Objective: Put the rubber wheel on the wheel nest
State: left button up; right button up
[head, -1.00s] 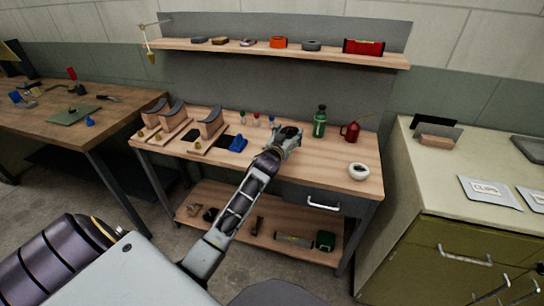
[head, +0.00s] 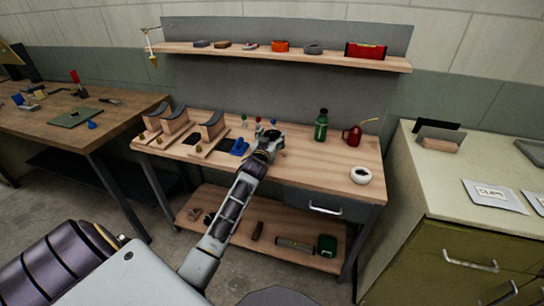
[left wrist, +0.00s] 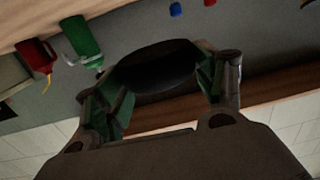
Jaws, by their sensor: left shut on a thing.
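My left gripper (head: 268,142) is above the middle of the wooden bench. In the left wrist view, its two fingers (left wrist: 158,88) are shut on a dark round disc, which looks like the rubber wheel (left wrist: 155,66). The wheel is held up off the bench top, and its far side is hidden. A small blue block-like holder (head: 239,147) lies on the bench just left of the gripper. I cannot tell whether it is the wheel nest. My right gripper does not show.
Wooden stands with curved tops (head: 175,122) are at the left. Small coloured-top items (head: 245,121) stand behind.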

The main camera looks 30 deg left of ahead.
pick_arm(q)
jog(key=shift+f+b, duration=0.4)
jog(key=shift+f, duration=1.95)
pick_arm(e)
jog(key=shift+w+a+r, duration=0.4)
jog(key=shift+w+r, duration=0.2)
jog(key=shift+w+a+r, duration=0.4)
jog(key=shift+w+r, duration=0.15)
